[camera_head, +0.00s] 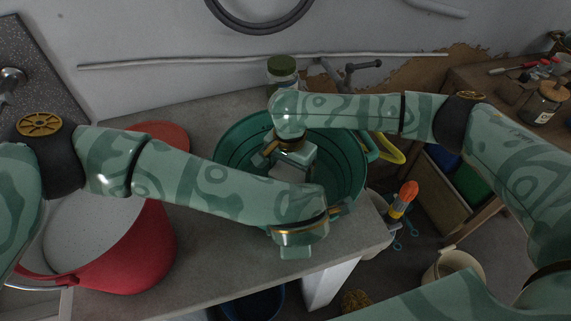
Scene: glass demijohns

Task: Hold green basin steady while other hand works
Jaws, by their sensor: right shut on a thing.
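The green basin (345,185) sits on the grey counter, with both of my arms over it. My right gripper (287,165) comes in from above and points down over the inside of the basin. It is shut on a pale thing that my wrist and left arm partly hide, so I cannot tell its shape. My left forearm crosses the basin's near left side. My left gripper (305,222) is at the near rim, with its hand seen from above. Its fingers are hidden, so I cannot tell whether it touches the rim.
A large red pot (150,255) stands at the left front. A jar with a green lid (282,70) stands behind the basin. Right of the basin are a yellow handle (392,150) and an orange-tipped tool (406,195). The counter (225,275) is clear in front.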

